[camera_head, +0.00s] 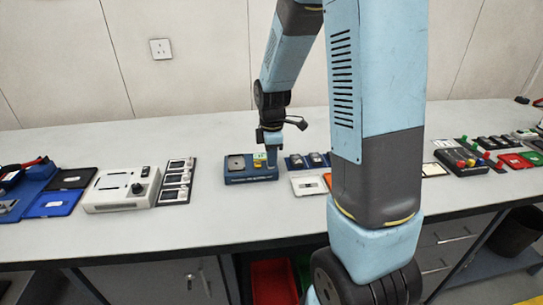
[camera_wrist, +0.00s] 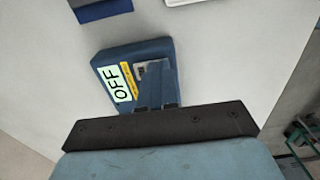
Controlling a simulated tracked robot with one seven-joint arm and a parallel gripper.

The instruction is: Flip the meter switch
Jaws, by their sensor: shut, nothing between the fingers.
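The meter is a blue box (camera_head: 236,179) on the bench, below my gripper in the head view. In the wrist view the blue meter (camera_wrist: 107,63) shows a pale display reading OFF (camera_wrist: 120,83), with a yellow label strip beside it. My gripper (camera_head: 271,163) points down over the right part of the meter. In the wrist view my gripper (camera_wrist: 156,80) is shut and empty, its fingers over the face near a grey plate. The fingers hide part of that plate, and I cannot make out the switch or whether they touch it.
A white box with a knob (camera_head: 121,190) and a panel of small modules (camera_head: 177,181) stand left of the meter. A blue tray (camera_head: 307,161) and a white card (camera_head: 308,185) are close on its right. The bench front (camera_head: 200,228) is clear.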

